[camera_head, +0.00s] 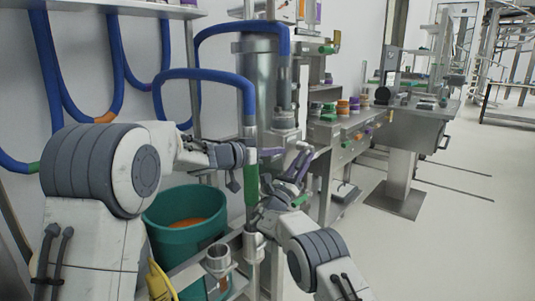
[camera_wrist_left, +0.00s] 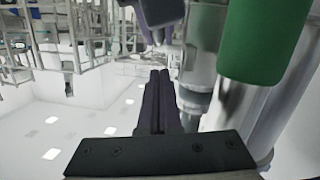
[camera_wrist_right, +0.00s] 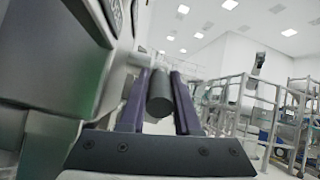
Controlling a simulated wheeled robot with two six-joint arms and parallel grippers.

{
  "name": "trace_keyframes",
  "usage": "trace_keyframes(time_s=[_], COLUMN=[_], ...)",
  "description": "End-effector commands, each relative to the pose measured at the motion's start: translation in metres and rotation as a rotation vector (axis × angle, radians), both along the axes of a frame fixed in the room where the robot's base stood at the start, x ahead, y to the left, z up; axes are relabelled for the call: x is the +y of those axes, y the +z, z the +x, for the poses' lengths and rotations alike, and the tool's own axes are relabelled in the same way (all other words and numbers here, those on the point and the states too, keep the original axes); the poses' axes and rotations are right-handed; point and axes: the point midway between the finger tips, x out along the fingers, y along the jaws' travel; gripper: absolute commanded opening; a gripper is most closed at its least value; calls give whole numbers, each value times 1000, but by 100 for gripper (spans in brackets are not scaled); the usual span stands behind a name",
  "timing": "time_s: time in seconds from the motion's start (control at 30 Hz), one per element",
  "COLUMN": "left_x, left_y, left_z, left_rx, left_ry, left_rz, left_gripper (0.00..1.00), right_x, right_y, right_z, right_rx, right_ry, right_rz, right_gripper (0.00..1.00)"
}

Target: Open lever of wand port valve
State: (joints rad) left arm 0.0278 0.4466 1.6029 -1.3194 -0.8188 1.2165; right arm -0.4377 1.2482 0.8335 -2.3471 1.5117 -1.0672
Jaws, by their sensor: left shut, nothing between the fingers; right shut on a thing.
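My right gripper (camera_head: 303,165) is beside the steel pipework in the head view. In the right wrist view its purple fingers (camera_wrist_right: 158,98) are on either side of a dark cylindrical handle (camera_wrist_right: 160,93), apparently the valve lever; the gripper is shut on it. The valve body is mostly hidden in the head view. My left gripper (camera_head: 272,152) is just left of the right one. Its fingers (camera_wrist_left: 160,98) are together and empty in the left wrist view. The green-sleeved wand (camera_head: 251,190) stands upright near the left gripper; its green part (camera_wrist_left: 262,40) shows close in the left wrist view.
A teal bin (camera_head: 185,222) with orange contents stands below my left arm. A steel cylinder (camera_head: 262,75) and blue hoses (camera_head: 205,74) are behind the grippers. A metal cup (camera_head: 217,258) is in front.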

Motion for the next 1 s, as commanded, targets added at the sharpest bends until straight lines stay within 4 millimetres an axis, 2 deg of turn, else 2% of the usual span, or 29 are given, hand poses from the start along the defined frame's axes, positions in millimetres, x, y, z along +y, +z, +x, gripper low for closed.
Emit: trace_keyframes(time_s=[0.03, 0.2, 0.4, 0.9, 1.0], left_x=[-10, -34, -45, -50, -53], left_y=[-3, -8, -32, -39, -47], left_z=[9, 33, 41, 44, 47], left_rx=[0, 0, 2, 1, 4], left_ry=[-3, -3, 0, 1, 1], left_rz=[1, -1, -1, 0, -1], left_gripper=[0, 0, 0, 0, 0], right_x=[1, 1, 1, 1, 1], right_y=[-1, -1, -1, -1, -1], right_z=[0, 0, 0, 0, 0], right_rx=[2, 2, 2, 2, 2], right_ry=[1, 1, 1, 1, 1], right_rz=[0, 0, 0, 0, 0], right_gripper=[0, 0, 0, 0, 0])
